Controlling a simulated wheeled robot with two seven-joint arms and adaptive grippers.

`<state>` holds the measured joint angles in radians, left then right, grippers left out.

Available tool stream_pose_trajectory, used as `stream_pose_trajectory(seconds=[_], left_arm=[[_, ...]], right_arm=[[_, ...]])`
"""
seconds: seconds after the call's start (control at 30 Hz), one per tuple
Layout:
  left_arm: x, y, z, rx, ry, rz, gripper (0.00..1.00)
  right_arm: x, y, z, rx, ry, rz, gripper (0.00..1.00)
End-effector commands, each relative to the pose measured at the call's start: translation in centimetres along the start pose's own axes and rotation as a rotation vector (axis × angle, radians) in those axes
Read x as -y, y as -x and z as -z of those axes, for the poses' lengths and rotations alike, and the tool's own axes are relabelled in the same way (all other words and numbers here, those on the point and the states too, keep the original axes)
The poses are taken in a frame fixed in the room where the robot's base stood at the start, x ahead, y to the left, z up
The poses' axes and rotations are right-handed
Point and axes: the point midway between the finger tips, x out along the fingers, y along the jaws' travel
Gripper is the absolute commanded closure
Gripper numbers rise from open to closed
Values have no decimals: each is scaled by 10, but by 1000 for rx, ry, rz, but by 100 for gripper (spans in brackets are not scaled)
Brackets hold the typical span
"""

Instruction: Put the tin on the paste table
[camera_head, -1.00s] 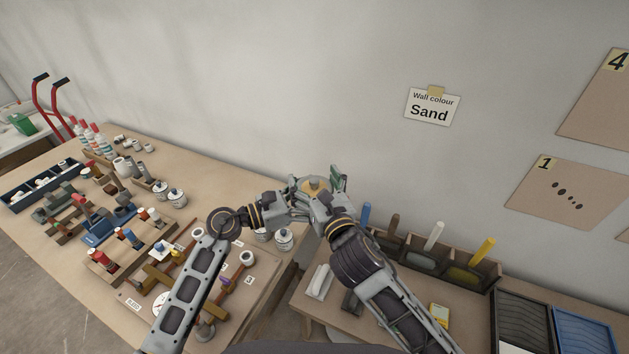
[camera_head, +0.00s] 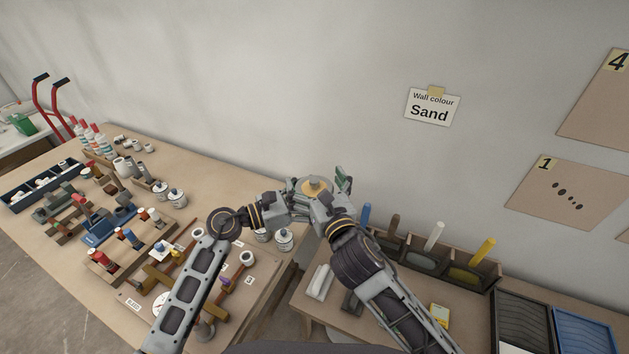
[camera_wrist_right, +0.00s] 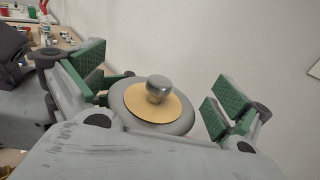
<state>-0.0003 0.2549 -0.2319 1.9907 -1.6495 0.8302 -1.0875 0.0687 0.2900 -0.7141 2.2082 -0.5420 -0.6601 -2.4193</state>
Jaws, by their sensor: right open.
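The tin (camera_head: 314,187) is a round grey container with a tan top and a metal knob, held up in the air in front of the wall. In the right wrist view the tin (camera_wrist_right: 158,104) sits between the spread green-padded fingers of my right gripper (camera_wrist_right: 155,95), with a gap on the right side. In the head view my right gripper (camera_head: 325,188) is open around it. My left gripper (camera_head: 295,192) meets the tin from the left and appears shut on it; its fingertips are mostly hidden. No label shows which table is the paste table.
The left table (camera_head: 185,150) is crowded with tools, bottles and white tins (camera_head: 284,239). The right table (camera_head: 395,310) holds a brush rack (camera_head: 440,262), a black tray (camera_head: 522,325) and a blue tray (camera_head: 583,330). A gap separates the tables.

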Motion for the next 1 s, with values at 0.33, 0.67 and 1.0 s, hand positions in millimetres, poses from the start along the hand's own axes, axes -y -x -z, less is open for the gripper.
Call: stream_pose_trajectory(seconds=[0.33, 0.67, 1.0], left_arm=[[0, 0, -3, 5, -2, 0, 82], [0, 0, -3, 5, -2, -1, 82], [0, 0, -3, 5, -2, 0, 82]], right_arm=[[0, 22, 0, -1, 2, 0, 0], [0, 58, 1, -2, 1, -1, 0], [0, 90, 1, -2, 1, -1, 0]])
